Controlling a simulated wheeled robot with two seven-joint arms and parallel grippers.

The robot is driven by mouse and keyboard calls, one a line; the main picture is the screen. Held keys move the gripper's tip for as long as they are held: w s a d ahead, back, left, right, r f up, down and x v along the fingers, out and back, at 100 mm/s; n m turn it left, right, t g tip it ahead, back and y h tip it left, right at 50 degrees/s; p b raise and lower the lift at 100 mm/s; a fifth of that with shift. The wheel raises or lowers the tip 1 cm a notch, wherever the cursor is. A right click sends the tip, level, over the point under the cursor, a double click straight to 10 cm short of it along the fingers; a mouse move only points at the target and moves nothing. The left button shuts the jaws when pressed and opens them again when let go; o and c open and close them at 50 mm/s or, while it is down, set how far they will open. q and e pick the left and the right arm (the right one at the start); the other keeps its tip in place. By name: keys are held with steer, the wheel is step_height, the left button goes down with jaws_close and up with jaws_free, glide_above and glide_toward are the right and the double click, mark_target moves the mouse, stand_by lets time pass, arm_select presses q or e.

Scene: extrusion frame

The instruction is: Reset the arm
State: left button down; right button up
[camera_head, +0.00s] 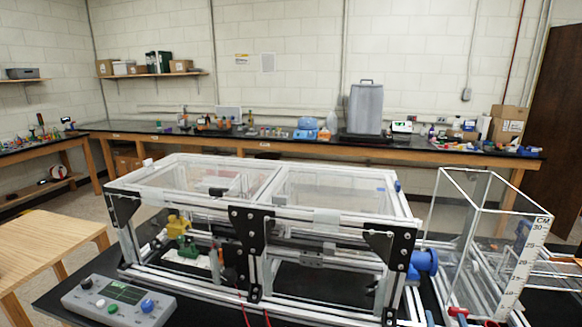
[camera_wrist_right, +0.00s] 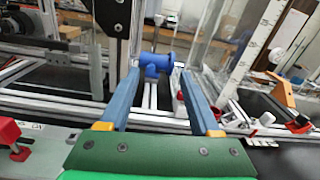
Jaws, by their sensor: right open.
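My right gripper (camera_wrist_right: 160,76) shows in the right wrist view. Its two blue fingers are spread apart, with orange pieces at their bases and a green mount behind. Nothing is between the fingers. A blue pipe fitting (camera_wrist_right: 154,64) appears beyond the fingertips, apart from them as far as I can tell. The fitting also shows in the head view (camera_head: 425,262) at the right end of the metal extrusion frame (camera_head: 330,216). I cannot clearly make out the right gripper in the head view. My left gripper is in neither view.
A clear tank with a ruler (camera_head: 520,268) stands right of the frame. A grey control box (camera_head: 118,300) with buttons sits at the front left. A wooden table (camera_head: 40,250) is at the left. Red clamps (camera_wrist_right: 12,133) and rails lie close around the right gripper.

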steer(key=s+a+f+m+g, duration=0.2)
steer(key=s+f+m+g, duration=0.6)
steer(key=m, duration=0.9)
steer(key=s+a+f+m+g+y, duration=0.55)
steer(key=s+a+f+m, duration=0.35)
steer(key=s+a+m, duration=0.45)
steer(key=s+d+f+m+g+b, duration=0.1)
steer(key=s+f+b, duration=0.15)
steer(key=f, duration=0.95)
steer(key=s+d+f+m+g+b, duration=0.1)
steer(key=f+b, duration=0.3)
steer(key=f, duration=0.7)
arm_select(q)
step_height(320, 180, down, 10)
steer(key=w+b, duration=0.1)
steer(key=b, duration=0.2)
arm_select(e)
steer(key=s+d+f, duration=0.1)
steer(key=s+f, duration=1)
steer(key=f, duration=0.1)
steer(key=shift+s+d+n+g, duration=0.15)
steer(key=shift+d+n+g, duration=0.1)
steer(key=shift+n+g, duration=0.1)
